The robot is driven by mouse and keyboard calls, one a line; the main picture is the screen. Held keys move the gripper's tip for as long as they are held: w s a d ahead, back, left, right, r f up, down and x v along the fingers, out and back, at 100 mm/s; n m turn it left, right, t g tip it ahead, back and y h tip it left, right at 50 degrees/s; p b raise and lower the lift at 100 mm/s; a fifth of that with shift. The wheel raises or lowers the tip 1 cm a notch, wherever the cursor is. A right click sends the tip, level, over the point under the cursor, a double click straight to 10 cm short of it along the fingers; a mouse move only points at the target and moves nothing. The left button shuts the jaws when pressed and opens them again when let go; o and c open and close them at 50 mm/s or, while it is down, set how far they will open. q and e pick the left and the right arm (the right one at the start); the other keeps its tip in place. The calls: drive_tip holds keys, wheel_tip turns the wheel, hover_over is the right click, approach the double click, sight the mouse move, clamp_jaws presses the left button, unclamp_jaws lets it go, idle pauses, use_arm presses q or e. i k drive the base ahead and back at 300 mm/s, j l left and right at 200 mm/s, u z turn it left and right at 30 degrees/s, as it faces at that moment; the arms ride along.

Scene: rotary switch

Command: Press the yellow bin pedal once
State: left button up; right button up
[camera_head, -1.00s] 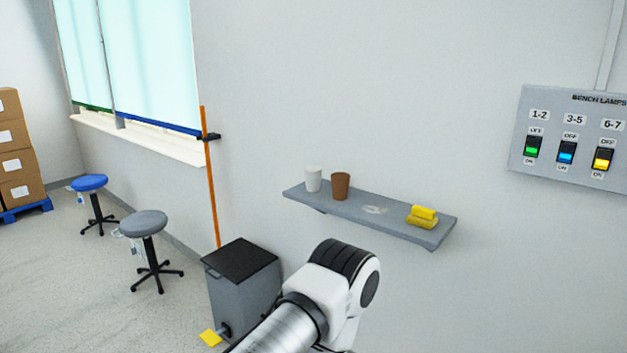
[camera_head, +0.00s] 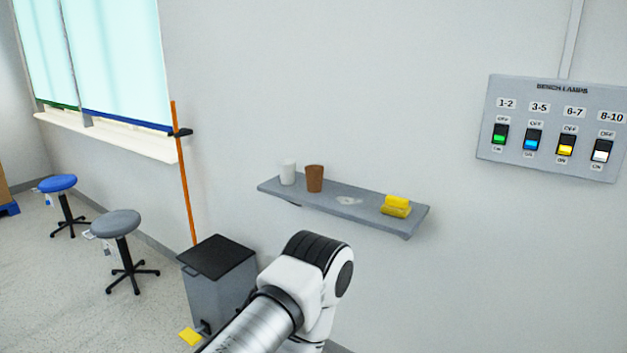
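The yellow pedal (camera_head: 190,336) sticks out low at the front of the grey bin (camera_head: 217,292), just above the floor. The bin stands against the wall and its black lid (camera_head: 217,256) is shut. One of my arms, white and silver with a black joint, crosses the bottom middle of the picture and hides the bin's lower right part. No gripper fingers show, and I see neither of my grippers.
A grey wall shelf (camera_head: 360,212) holds a white cup (camera_head: 288,172), a brown cup (camera_head: 314,179) and yellow sponges (camera_head: 396,206). A switch panel (camera_head: 552,128) is on the right wall. A grey stool (camera_head: 116,224) and a blue stool (camera_head: 58,184) stand left. Floor left of the bin is clear.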

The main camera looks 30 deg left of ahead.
sight(191, 336)
drive_tip(key=u, duration=1.95)
drive_tip(key=z, duration=0.2)
drive_tip(key=i+j+z, duration=0.8)
drive_tip(key=j+z, duration=0.2)
drive_tip(key=j, duration=0.2)
drive_tip(key=i+j, duration=0.15)
drive_tip(key=j, duration=0.3)
drive_tip(key=i+j, duration=0.2)
drive_tip(key=j, duration=0.25)
drive_tip(key=i+j+z, duration=0.1)
drive_tip(key=j, duration=0.3)
drive_tip(key=i+j, duration=0.2)
drive_tip(key=j, duration=0.25)
drive_tip(key=i+j, duration=0.15)
drive_tip(key=j, duration=0.3)
drive_tip(key=i+j, duration=0.15)
drive_tip(key=j, duration=0.35)
drive_tip(key=i+j+z, duration=0.1)
drive_tip(key=j, duration=0.35)
drive_tip(key=i+j, duration=0.2)
drive_tip(key=j, duration=0.25)
